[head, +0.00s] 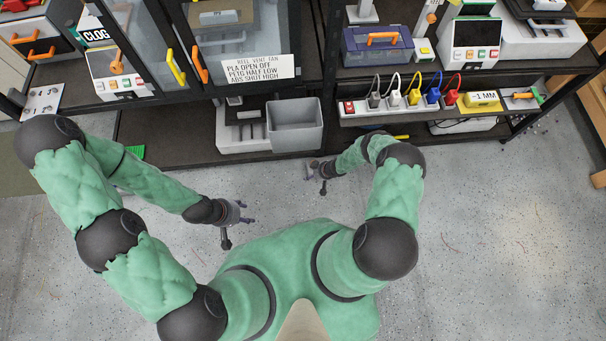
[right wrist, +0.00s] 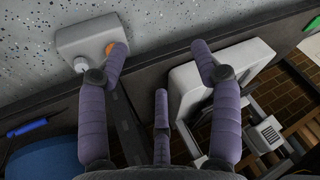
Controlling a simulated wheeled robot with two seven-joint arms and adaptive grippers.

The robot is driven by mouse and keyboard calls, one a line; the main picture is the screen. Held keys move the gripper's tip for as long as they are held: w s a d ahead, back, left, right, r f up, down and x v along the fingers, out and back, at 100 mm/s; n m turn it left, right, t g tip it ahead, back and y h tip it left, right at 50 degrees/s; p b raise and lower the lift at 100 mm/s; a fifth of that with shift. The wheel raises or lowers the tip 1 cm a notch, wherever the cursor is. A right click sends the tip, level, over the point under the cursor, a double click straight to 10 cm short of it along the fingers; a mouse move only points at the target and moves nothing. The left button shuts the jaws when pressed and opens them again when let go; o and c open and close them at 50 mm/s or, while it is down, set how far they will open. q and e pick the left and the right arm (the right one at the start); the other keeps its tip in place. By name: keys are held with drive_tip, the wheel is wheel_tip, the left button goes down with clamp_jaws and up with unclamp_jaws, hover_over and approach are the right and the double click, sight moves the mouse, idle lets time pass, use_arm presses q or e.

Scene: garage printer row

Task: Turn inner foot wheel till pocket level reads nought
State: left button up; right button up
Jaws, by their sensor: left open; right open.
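A yellow block (head: 483,99) with a white face reading "-1 MM" lies at the right end of the middle shelf; it looks like the pocket level. I cannot make out for certain which part is the inner foot wheel. In the right wrist view a pale grey box (right wrist: 82,40) has a round orange part near the tip of one finger and a white knob on its lower side; contact cannot be told. My right gripper (head: 313,172) is open and empty by the lower shelf's front edge; its spread fingers show in the wrist view (right wrist: 160,48). My left gripper (head: 235,222) is open and empty over the floor.
A grey bin (head: 295,129) and a white machine (head: 237,137) stand on the lower shelf. Several coloured plugs sit in a white strip (head: 350,107) beside the level. A white printer with a screen (head: 476,36) stands above. The speckled floor at right (head: 500,220) is mostly clear.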

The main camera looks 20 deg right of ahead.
drive_tip(key=a+r+m+y, duration=0.1)
drive_tip(key=a+r, duration=0.4)
drive_tip(key=r, duration=0.3)
drive_tip(key=shift+s+a+r+m, duration=0.15)
drive_tip(key=shift+s+a+m, duration=0.1)
drive_tip(key=shift+a+m, duration=0.15)
idle(0.3)
drive_tip(key=s+a+r+m+g, duration=0.1)
drive_tip(key=s+a+r, duration=0.2)
drive_tip(key=s+r, duration=0.6)
drive_tip(key=s+a+r+m+g+h, duration=0.1)
drive_tip(key=s+a+r+m+g, duration=0.1)
drive_tip(key=s+r, duration=0.6)
wheel_tip(320, 180, up, 8)
drive_tip(key=shift+s+a+f+m+g, duration=0.15)
drive_tip(key=shift+s+a+m+g, duration=0.2)
drive_tip(key=shift+a, duration=0.55)
